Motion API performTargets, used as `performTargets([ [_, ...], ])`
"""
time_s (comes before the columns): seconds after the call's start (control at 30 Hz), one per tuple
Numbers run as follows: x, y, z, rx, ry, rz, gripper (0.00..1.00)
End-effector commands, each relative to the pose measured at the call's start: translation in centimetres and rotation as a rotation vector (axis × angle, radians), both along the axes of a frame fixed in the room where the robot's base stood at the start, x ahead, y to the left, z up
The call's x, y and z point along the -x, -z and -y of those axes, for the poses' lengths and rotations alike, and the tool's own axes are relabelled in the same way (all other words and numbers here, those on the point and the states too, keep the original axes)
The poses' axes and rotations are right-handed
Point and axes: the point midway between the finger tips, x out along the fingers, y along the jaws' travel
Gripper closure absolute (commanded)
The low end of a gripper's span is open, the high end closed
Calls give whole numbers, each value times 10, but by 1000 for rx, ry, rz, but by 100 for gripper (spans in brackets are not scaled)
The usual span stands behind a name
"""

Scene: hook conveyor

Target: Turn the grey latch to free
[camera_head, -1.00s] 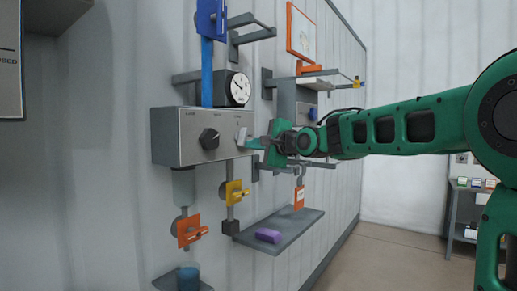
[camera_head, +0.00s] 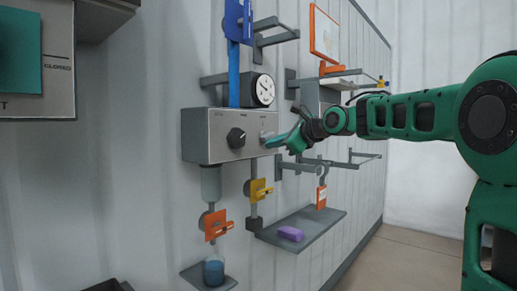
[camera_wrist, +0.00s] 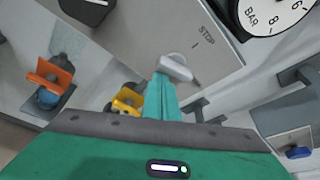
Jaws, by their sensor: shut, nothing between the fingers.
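No label naming a latch or "free" is readable, so I cannot tell for sure which part is the grey latch. A pale grey switch lever (camera_wrist: 175,68) sits near the word STOP on the grey control box (camera_head: 205,150). My gripper (camera_head: 274,142) is at the right end of the box's front, its teal fingers shut with nothing between them. In the wrist view the fingertips (camera_wrist: 163,82) overlap the lever's near end and look to be at or against it. The fingers hide part of the lever.
A black knob (camera_head: 236,137) is on the box and a round gauge (camera_head: 264,90) above it. Yellow (camera_head: 260,190) and orange (camera_head: 214,225) valve handles hang below. A shelf (camera_head: 310,226) holds a purple block (camera_head: 291,233). A panel marked CLOSED (camera_head: 57,90) stands at left.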

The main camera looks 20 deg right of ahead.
Motion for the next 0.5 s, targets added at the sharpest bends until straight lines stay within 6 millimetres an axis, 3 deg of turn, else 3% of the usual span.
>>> performTargets([
  [0.17, 2, -2, 12, 2, 15, 2, 100],
  [0.5, 3, -5, 13, 3, 17, 5, 100],
])
